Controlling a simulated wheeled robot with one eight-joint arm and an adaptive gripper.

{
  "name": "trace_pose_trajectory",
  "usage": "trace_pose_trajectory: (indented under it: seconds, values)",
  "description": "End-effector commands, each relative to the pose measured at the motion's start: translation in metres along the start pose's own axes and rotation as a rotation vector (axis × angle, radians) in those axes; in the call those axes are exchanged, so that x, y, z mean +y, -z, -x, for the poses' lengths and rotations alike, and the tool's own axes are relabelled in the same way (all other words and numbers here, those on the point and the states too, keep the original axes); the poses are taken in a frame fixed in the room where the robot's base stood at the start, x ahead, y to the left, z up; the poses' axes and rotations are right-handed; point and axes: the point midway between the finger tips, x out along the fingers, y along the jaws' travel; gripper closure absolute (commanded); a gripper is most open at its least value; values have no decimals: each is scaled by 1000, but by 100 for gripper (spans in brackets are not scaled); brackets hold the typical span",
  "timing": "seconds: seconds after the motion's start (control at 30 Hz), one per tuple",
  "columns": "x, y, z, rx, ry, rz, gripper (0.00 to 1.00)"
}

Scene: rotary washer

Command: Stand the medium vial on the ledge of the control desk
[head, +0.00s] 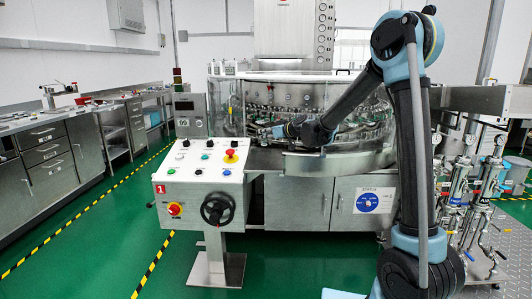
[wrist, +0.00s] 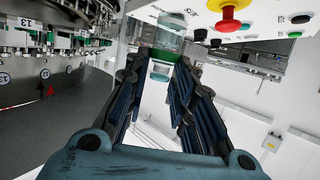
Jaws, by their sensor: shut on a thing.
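The medium vial (wrist: 160,70) is a clear vessel with a green band, seen between the fingers of my gripper (wrist: 160,75) in the wrist view. My gripper is shut on it. In the head view my gripper (head: 272,131) is in front of the washer, above and to the right of the control desk (head: 190,180). The vial is too small to make out there. The desk has a white sloping panel with buttons. In the wrist view part of the desk (wrist: 270,12) shows at the upper right, beyond the fingers. I cannot clearly make out its ledge.
A red emergency button (head: 231,155) stands up from the panel, with a black handwheel (head: 217,208) at the desk's front. A grey box (head: 190,115) stands behind the desk. The rotary washer (head: 330,110) is close to my gripper. Green floor is clear at the left.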

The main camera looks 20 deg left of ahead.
Motion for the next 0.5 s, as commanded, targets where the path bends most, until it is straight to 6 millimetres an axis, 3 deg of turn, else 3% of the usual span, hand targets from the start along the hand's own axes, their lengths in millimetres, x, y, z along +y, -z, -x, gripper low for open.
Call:
trace_pose_trajectory:
  seconds: [0.5]
  values:
    - [0, -50, -16, 0, -1, 0, 89]
